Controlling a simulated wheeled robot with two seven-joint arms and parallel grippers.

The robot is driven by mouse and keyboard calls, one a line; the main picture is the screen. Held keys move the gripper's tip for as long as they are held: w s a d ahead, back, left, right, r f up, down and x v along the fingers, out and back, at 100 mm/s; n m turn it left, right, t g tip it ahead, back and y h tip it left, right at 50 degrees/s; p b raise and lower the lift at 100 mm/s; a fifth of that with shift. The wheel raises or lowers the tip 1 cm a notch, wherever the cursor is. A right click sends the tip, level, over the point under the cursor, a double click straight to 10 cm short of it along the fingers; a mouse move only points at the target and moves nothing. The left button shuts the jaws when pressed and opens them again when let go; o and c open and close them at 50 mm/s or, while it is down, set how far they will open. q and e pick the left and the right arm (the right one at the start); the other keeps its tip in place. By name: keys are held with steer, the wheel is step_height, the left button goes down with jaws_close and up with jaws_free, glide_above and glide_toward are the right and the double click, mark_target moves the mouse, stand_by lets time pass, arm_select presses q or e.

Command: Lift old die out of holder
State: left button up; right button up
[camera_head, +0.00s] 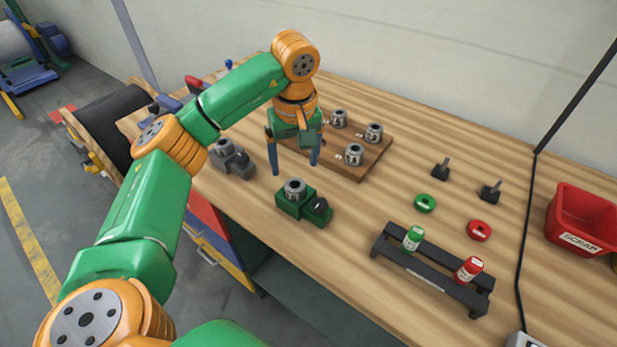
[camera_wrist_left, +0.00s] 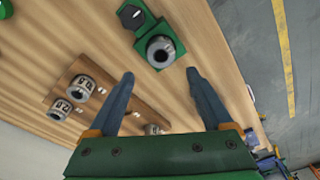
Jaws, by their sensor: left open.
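A grey ring-shaped die (camera_head: 295,189) sits in a green holder (camera_head: 289,208) with a dark knob, on the wooden bench. In the left wrist view the die (camera_wrist_left: 161,51) and green holder (camera_wrist_left: 138,14) lie just beyond the fingertips. My left gripper (camera_head: 295,169) is open and empty, its blue fingers pointing down above the bench, behind the holder and apart from the die. It also shows in the left wrist view (camera_wrist_left: 160,76). A second grey die (camera_head: 224,147) sits in a grey holder (camera_head: 238,165) to the left. My right gripper is not in view.
A wooden board (camera_head: 368,167) with several numbered grey dies stands behind my gripper. A black rack (camera_head: 428,272) with a green and a red bottle stands front right. Green and red rings, black pegs and a red scrap bin (camera_head: 582,219) are farther right.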

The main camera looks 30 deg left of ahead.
mark_target(295, 182)
arm_select(q)
steer(key=shift+s+d+f+p, duration=0.1)
steer(key=shift+s+f+p, duration=0.55)
steer(key=shift+f, duration=0.35)
steer(key=f, duration=0.3)
steer(key=shift+w+f, duration=0.35)
steer(key=shift+f, duration=0.05)
steer(key=shift+w+f, duration=0.1)
steer(key=c, duration=0.8)
jaws_close()
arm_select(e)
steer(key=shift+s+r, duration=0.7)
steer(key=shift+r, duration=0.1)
